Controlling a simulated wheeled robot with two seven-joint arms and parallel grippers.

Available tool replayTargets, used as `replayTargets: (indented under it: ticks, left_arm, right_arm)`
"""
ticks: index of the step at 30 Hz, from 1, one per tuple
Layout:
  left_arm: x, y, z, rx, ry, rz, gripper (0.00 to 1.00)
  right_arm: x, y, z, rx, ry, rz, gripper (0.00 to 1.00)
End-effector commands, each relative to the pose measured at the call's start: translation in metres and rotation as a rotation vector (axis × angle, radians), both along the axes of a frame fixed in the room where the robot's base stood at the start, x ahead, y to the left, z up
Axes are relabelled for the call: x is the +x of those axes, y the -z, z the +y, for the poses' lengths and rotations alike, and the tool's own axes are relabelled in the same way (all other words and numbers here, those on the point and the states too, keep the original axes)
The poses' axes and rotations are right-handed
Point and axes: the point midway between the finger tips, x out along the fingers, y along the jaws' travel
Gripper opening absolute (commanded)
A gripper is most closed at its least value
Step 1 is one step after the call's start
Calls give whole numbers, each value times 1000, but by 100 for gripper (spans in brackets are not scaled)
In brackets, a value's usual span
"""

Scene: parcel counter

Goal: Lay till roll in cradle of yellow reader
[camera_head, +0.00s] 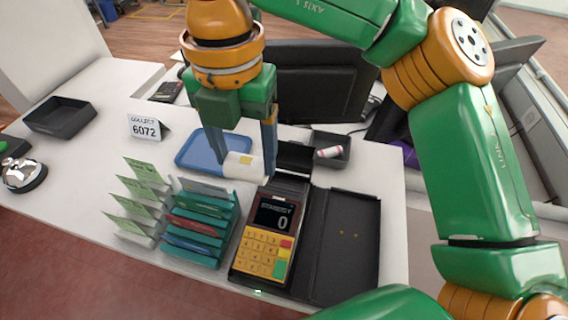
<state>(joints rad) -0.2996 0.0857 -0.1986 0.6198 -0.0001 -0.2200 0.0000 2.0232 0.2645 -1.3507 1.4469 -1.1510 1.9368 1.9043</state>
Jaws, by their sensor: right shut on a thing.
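My right gripper (243,168) comes down from the top, shut on the white till roll (240,166), which has a small yellow mark. The roll lies sideways between the two fingertips, in front of the blue tray in the picture. The yellow reader (262,252) is a dark card terminal with yellow keys and a lit display reading 0. It stands below and right of the roll. Its cradle appears to be the dark recess at its upper end (285,188), partly hidden and hard to make out. The roll appears apart from the reader. My left gripper is not in view.
A blue tray (186,153) lies behind the roll. A teal rack (208,252) of cards and several green-topped card stands are left of the reader. A black folder (343,243) lies right of it. A black tray (342,160) holds a small red-and-white item.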

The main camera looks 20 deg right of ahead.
Motion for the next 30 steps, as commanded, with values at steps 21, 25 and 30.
replayTargets:
  ticks: [21, 25, 30]
  left_arm:
    - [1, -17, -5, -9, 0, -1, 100]
    - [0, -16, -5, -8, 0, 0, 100]
    - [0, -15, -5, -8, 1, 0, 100]
  right_arm:
    - [21, 94, -57, 1, 1, -2, 16]
    - [21, 95, -57, 0, 2, -1, 16]
    - [21, 95, -57, 0, 2, -1, 97]
